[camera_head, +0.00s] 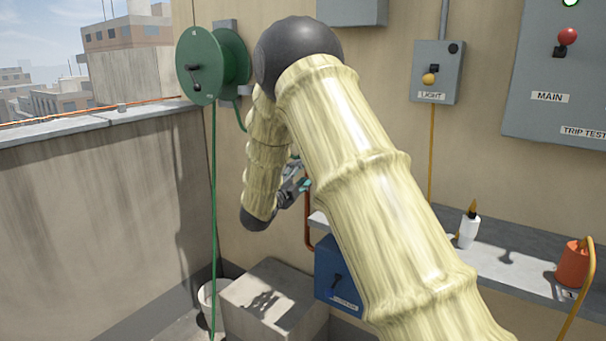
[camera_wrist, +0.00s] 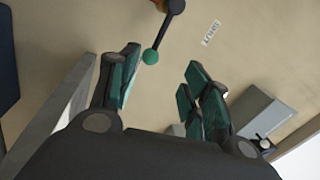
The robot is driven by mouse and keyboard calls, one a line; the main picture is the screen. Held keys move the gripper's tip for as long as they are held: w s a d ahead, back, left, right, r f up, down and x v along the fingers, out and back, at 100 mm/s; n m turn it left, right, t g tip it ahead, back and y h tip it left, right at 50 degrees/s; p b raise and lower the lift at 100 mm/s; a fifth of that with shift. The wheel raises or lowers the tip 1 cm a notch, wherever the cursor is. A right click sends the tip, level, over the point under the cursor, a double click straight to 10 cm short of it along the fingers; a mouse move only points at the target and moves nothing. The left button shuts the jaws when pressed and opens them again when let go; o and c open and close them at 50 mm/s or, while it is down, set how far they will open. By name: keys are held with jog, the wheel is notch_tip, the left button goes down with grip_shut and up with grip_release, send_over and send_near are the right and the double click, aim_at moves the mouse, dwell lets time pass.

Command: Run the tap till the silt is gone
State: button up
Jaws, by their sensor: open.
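In the wrist view a dark lever with a green ball end (camera_wrist: 151,57) comes down from the top edge, beside a bit of orange-brown metal; it looks like a tap handle. My gripper (camera_wrist: 162,62) is open, its green-padded fingers to either side of the ball; I cannot tell if they touch it. In the head view my gripper (camera_head: 299,174) is near the wall, partly hidden behind my arm, above a copper pipe (camera_head: 307,222). No tap spout, water or silt shows in either view. A pale bucket (camera_head: 205,297) stands on the floor, its inside mostly hidden.
A green hose reel (camera_head: 201,66) hangs on the wall, its hose (camera_head: 213,200) running down by the bucket. A concrete block (camera_head: 258,292), a blue box (camera_head: 327,268) and a shelf (camera_head: 510,262) with a white bottle (camera_head: 467,232) and orange container (camera_head: 571,265) crowd below.

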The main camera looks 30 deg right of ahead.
jog(key=shift+a+f, duration=0.1)
jog(key=shift+f, duration=0.05)
jog(key=c, duration=0.5)
jog(key=s+a+f+m+b, duration=0.1)
jog(key=m, duration=0.1)
jog(key=s+a+f+m+b, duration=0.1)
jog(key=m, duration=0.1)
jog(key=s+a+f+m+b, duration=0.1)
jog(key=f+m, duration=0.1)
jog(key=m, duration=0.1)
jog(key=shift+a+g+y, duration=0.2)
jog(key=shift+g+y, duration=0.1)
grip_shut()
jog(key=shift+s+a+f+m+b, duration=2.15)
jog(key=shift+a+m, duration=0.95)
jog(key=shift+m, duration=2.5)
jog(key=r+x, duration=0.2)
jog(key=x, duration=1.9)
jog(key=shift+r+y+p, duration=0.3)
jog(key=shift+r, duration=0.05)
